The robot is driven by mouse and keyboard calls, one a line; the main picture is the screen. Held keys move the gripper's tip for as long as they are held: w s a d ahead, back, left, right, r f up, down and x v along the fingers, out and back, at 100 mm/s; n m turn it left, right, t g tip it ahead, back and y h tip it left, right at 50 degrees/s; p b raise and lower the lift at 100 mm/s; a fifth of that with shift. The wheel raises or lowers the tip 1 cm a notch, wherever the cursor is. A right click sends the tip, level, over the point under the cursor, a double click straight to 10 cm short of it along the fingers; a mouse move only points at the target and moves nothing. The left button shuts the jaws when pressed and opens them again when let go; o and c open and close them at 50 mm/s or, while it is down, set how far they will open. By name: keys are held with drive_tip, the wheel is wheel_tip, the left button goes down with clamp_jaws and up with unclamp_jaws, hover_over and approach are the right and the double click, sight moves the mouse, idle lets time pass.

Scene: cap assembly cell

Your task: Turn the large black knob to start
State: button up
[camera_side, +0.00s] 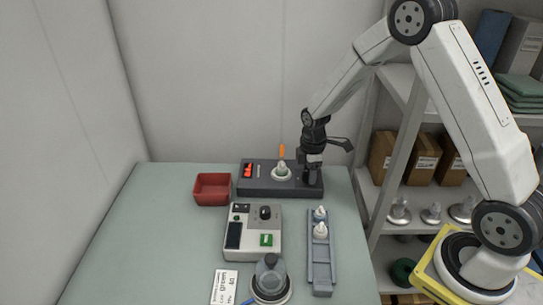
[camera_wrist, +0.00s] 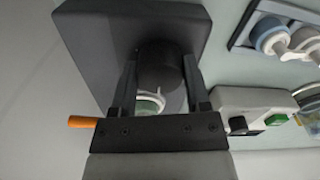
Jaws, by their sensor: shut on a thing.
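The large black knob (camera_wrist: 160,66) is a dark cylinder on the right end of a dark grey box (camera_side: 250,188). The box also fills much of the wrist view (camera_wrist: 95,40). My gripper (camera_side: 312,180) points down over that end of the box and hides most of the knob in the side view. In the wrist view the two fingers of my gripper (camera_wrist: 161,75) stand on either side of the knob and are shut on it. I cannot tell the knob's angle.
A white fitting with a green ring (camera_side: 282,173) and an orange stick (camera_side: 282,151) stand beside my gripper. A red tray (camera_side: 200,201), a control box (camera_side: 240,255) with a smaller black knob (camera_side: 265,212), a rail (camera_side: 321,275) with white caps and a clear jar (camera_side: 270,270) are nearby.

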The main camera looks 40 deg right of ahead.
idle(0.4)
drive_tip(key=o, duration=1.3)
drive_tip(key=shift+r, duration=0.1)
drive_tip(key=shift+r, duration=3.85)
drive_tip(key=shift+s+a+r+m, duration=0.2)
drive_tip(key=shift+s+a+m, duration=0.15)
drive_tip(key=shift+s+m, duration=0.1)
drive_tip(key=s+a+m+t, duration=0.1)
drive_tip(key=s+a+m, duration=0.1)
drive_tip(key=s+m, duration=0.1)
drive_tip(key=s+a+r+m, duration=0.1)
drive_tip(key=s+a+m, duration=0.1)
drive_tip(key=s+m, duration=0.2)
drive_tip(key=s+a+r+m+t, duration=0.1)
drive_tip(key=s+a+m, duration=0.2)
drive_tip(key=s, duration=0.4)
drive_tip(key=shift+s+m+t, duration=0.2)
drive_tip(key=shift+m+t, duration=0.05)
drive_tip(key=shift+t, duration=0.05)
